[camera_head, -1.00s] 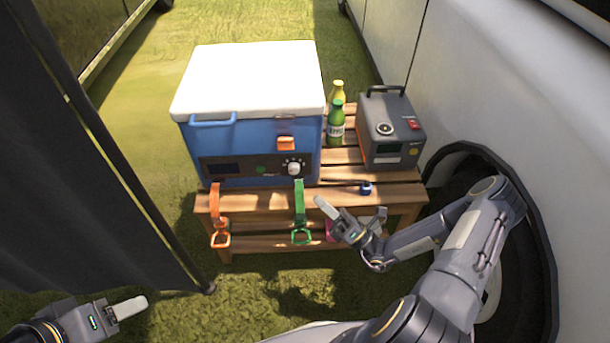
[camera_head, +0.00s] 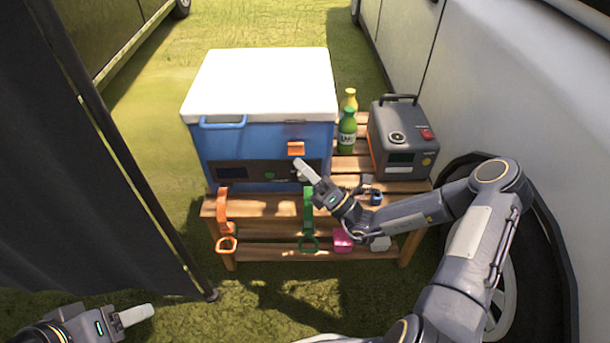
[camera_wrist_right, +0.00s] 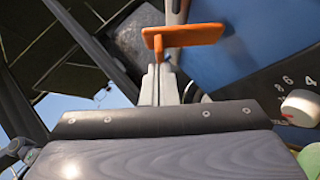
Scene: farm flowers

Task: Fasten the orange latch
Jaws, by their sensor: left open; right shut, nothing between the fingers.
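The orange latch (camera_head: 296,149) is on the upper front of the blue cooler (camera_head: 260,142), just below its white lid (camera_head: 262,86). The lid lies flat on the cooler. My right gripper (camera_head: 306,172) is shut and empty, its fingers pointing up just below the latch and over the control panel. In the right wrist view the latch (camera_wrist_right: 190,36) shows as an orange plate sticking out beyond the shut fingertips (camera_wrist_right: 160,82). I cannot tell whether they touch. My left gripper (camera_head: 134,315) is open and empty at the lower left, far from the cooler.
A white knob (camera_wrist_right: 299,107) is right of the fingers in the wrist view. Two bottles (camera_head: 347,129) and a grey power box (camera_head: 400,140) stand right of the cooler on the wooden table (camera_head: 262,207). Orange (camera_head: 222,206) and green (camera_head: 308,203) straps hang in front.

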